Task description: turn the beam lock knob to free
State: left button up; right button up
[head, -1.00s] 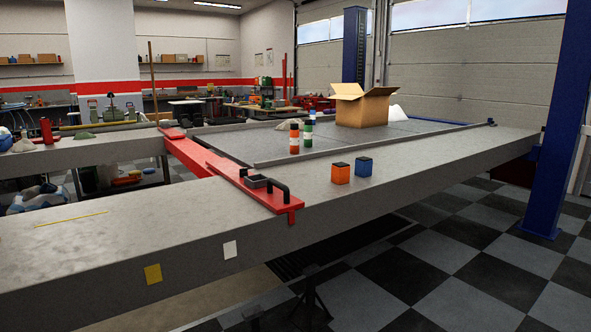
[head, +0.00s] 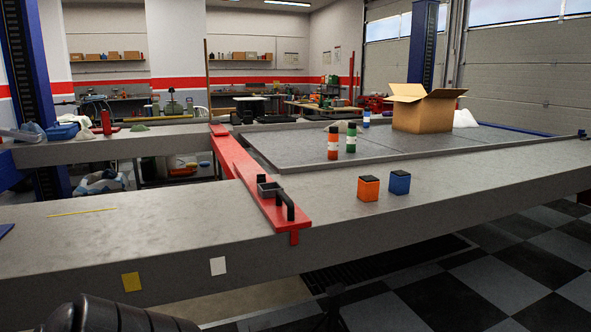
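The red beam (head: 243,178) lies across the gap between the near and far grey runways. On its near end sit a small dark square box (head: 268,189) and a black upright handle (head: 287,205). I cannot tell from here which part is the lock knob or how it is set. No gripper shows in the head view. A dark rounded part at the lower left edge looks like a piece of my own arm, without fingers in sight.
An orange block (head: 368,188) and a blue block (head: 400,182) stand on the near runway (head: 150,222), right of the beam. The runway left of the beam is mostly bare.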

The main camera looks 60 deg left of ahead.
aim_at(261, 179)
jog(key=i, duration=1.95)
jog(key=u, duration=2.35)
